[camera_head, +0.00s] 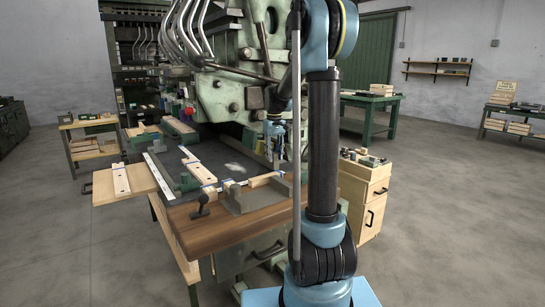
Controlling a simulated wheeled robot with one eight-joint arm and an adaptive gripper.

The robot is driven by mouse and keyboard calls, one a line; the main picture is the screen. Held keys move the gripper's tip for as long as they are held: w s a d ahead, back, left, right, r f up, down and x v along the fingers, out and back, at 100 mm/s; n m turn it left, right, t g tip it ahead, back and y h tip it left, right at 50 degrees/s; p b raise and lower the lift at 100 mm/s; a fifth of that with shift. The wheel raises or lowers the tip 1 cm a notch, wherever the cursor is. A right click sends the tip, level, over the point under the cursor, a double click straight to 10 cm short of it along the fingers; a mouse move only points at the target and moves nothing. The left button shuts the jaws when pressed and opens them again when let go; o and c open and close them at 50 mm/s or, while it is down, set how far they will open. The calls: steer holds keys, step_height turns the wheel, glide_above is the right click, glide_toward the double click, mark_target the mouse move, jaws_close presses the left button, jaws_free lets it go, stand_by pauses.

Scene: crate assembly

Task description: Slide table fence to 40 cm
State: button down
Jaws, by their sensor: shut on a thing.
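The work table (195,232) has a brown wooden front edge and a dark top. A pale ruler strip (158,170) runs front to back along its left side. A low bar with a pale wooden piece (265,179) lies across the right front part of the top; I take it for the table fence. My gripper (276,160) points down at the table's right side, just behind the right end of this bar. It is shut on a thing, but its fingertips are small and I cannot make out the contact. I cannot read the ruler's marks.
A large green machine (225,95) stands over the back of the table. Pale wooden blocks (200,173) and a grey angled block (240,199) lie on the top. A black knob (199,205) sits at the front edge. A wooden drawer cabinet (362,195) stands close on the right.

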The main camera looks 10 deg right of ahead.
steer(key=shift+w+d, duration=0.2)
steer(key=c, duration=1.2)
jaws_free()
steer(key=shift+r, duration=0.1)
step_height(320, 180, up, 12)
steer(key=shift+f, duration=0.15)
